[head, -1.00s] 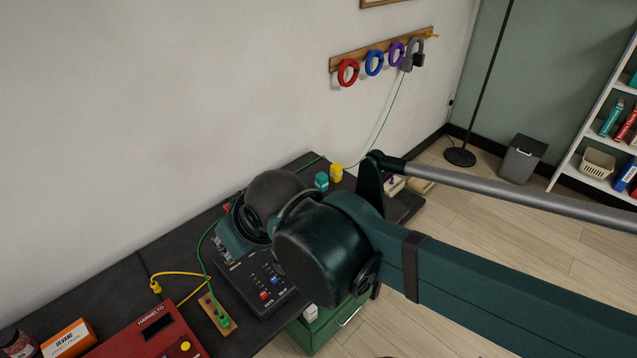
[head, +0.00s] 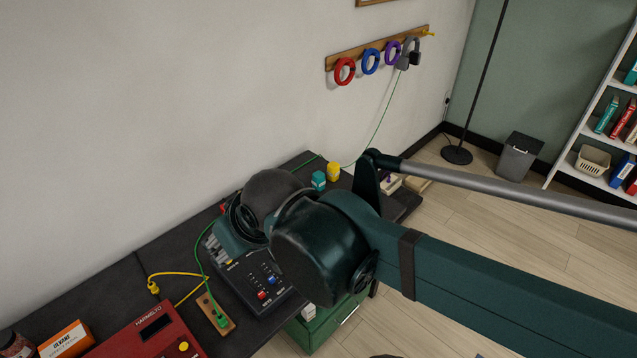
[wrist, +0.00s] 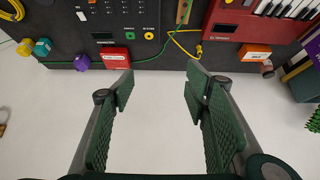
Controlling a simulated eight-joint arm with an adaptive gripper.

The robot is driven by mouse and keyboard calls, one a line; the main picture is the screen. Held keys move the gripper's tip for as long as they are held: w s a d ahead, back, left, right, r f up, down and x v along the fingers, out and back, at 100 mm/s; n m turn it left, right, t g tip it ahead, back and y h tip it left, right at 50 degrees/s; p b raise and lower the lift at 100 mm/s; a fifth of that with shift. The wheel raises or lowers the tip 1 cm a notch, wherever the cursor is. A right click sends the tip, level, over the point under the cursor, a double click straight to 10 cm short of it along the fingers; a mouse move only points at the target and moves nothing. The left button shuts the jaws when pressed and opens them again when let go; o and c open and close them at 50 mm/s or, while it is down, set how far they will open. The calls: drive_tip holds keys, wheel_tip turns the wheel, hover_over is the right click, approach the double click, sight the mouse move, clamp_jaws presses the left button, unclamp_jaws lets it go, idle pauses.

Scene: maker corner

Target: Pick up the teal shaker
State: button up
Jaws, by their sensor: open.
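The teal shaker (head: 319,180) stands at the far part of the dark bench in the head view, beside a yellow shaker (head: 333,172). In the wrist view the teal shaker (wrist: 42,46) is at the upper left, between the yellow shaker (wrist: 25,47) and a purple one (wrist: 82,62). My gripper (wrist: 160,86) is open, with nothing between its fingers. It is well to the right of the teal shaker in the wrist view. In the head view my arm hides most of the gripper.
A black control box (head: 262,285), a red device (head: 150,335) and a green cable (head: 199,260) lie on the bench. A red box (wrist: 116,57) stands near the purple shaker. The pale wall borders the bench. A rack (head: 372,50) with rings and a padlock hangs on the wall.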

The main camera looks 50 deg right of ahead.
drive_tip(key=w+d+n+g+h+b, duration=0.15)
drive_tip(key=w+d+n, duration=0.35)
drive_tip(key=w+d, duration=0.6)
drive_tip(key=n+g+h+b, duration=0.3)
drive_tip(key=n+g, duration=0.3)
drive_tip(key=n, duration=0.6)
hover_over(317, 175)
drive_tip(key=a, duration=0.2)
drive_tip(key=shift+w+a+f, duration=0.1)
drive_tip(key=shift+f, duration=6.55)
drive_tip(key=shift+a+f, duration=0.1)
drive_tip(key=shift+f, duration=6.5)
